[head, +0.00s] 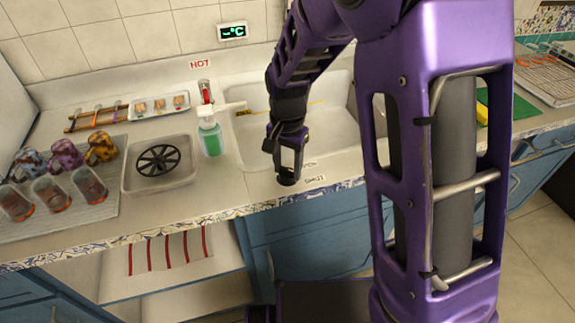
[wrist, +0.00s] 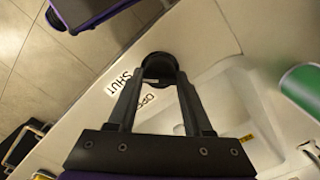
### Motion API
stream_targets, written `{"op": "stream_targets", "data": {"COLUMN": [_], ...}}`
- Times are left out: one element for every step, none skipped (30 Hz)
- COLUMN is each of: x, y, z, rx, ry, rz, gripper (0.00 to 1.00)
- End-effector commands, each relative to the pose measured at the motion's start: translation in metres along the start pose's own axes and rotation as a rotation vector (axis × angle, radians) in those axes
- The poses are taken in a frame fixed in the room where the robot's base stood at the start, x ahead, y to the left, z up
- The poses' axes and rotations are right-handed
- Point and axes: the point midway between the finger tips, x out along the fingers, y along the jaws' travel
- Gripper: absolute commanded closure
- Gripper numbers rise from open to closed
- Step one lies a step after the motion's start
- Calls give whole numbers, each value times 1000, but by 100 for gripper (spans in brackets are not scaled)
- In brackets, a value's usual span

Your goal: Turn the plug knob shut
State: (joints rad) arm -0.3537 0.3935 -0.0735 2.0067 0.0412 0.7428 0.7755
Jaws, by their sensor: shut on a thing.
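The plug knob (wrist: 160,62) is a round black knob on the pale counter at the sink's front edge. My gripper (wrist: 161,80) is shut on it, with one finger at each side. A "SHUT" label (wrist: 119,83) and a partly hidden "OPEN" label (wrist: 149,100) lie beside the knob. In the head view my gripper (head: 287,174) points down at the counter in front of the sink basin (head: 325,135). There the fingers largely hide the knob. I cannot tell the knob's exact turn angle.
A soap bottle with green liquid (head: 210,138) stands left of the sink. A grey tray (head: 180,178) holds a black round rack (head: 158,160). Several mugs and glasses stand on a mat (head: 95,212) at far left. A red tap (head: 205,92) is behind, under a "HOT" label.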

Motion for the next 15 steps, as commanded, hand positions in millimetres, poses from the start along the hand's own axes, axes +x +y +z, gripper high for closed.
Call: {"op": "stream_targets", "data": {"x": [0, 0, 0, 0, 0, 0, 0, 0, 0, 0, 0, 0, 0, 0, 0], "y": [0, 0, 0, 0, 0, 0, 0, 0, 0, 0, 0, 0, 0, 0, 0], "z": [0, 0, 0, 0, 0, 0, 0, 0, 0, 0, 0, 0, 0, 0, 0], "rx": [3, 3, 3, 3, 3, 3, 3, 3, 2, 2, 2, 2, 2, 1, 1], "ry": [0, 0, 0, 0, 0, 0, 0, 0, 0, 0, 0, 0, 0, 0, 0], "rz": [-1, -2, -1, -2, -2, -2, -1, -1, -1, -1, -1, -1, -1, -1, -1], "gripper": [100, 100, 100, 100, 100, 100, 44, 39, 32, 26, 21, 19, 19, 19, 19]}}
